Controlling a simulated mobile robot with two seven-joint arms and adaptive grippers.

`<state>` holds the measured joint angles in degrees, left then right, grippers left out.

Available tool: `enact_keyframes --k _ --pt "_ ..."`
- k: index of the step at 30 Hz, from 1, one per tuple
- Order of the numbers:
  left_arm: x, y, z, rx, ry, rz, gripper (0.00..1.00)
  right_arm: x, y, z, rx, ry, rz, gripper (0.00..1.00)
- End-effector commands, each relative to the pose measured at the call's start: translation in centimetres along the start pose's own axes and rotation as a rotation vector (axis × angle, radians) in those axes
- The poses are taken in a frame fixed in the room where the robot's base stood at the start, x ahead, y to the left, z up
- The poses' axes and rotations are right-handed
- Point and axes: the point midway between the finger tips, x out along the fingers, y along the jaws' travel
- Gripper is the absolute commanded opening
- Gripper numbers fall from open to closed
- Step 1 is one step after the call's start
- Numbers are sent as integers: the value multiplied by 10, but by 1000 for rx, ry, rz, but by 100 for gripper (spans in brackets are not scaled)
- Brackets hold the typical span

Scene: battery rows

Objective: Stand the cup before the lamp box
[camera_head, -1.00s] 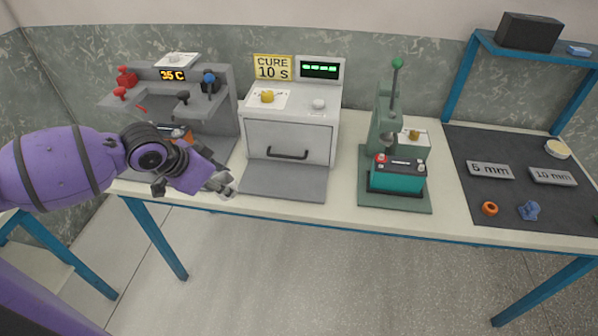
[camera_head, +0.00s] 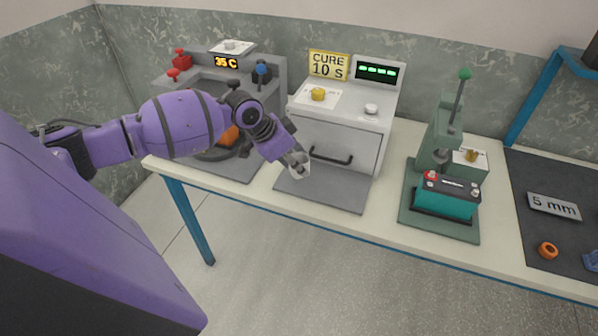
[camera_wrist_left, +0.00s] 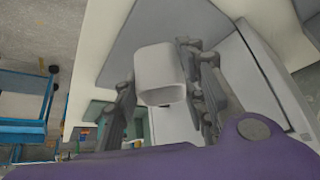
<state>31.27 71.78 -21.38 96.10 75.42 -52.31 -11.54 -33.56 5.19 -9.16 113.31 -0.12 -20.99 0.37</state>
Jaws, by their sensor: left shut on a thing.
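The cup is small, pale grey-white (camera_head: 299,170) and shows at the tips of my left gripper (camera_head: 296,163). In the left wrist view the cup (camera_wrist_left: 158,72) sits between the two fingers of my left gripper (camera_wrist_left: 163,88), which is shut on it. The lamp box (camera_head: 338,138) is a grey-white cabinet with a handled front door, a CURE 10 S sign and a green-lit display. The cup is in front of its door, over the left part of the grey plate (camera_head: 335,190). I cannot tell whether the cup touches the plate. My right gripper is not in view.
A grey machine showing 35 C (camera_head: 208,95) stands left of the lamp box, partly behind my left arm. A green press (camera_head: 440,150) holding a teal battery (camera_head: 447,198) stands to the right. The plate's right part is clear. The bench's front edge (camera_head: 380,244) is close.

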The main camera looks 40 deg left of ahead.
Motion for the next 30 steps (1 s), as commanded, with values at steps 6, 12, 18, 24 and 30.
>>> enact_keyframes --k 6,12,18,24,30 --pt "16 -11 1 -1 3 -1 17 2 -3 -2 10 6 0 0" --pt "37 -14 12 -3 0 1 17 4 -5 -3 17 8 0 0" --pt "48 -14 18 0 3 -1 17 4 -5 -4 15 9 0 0" --pt "48 -14 19 0 2 -1 17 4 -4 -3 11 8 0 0" --pt "50 -14 20 0 2 -1 51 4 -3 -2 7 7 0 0"
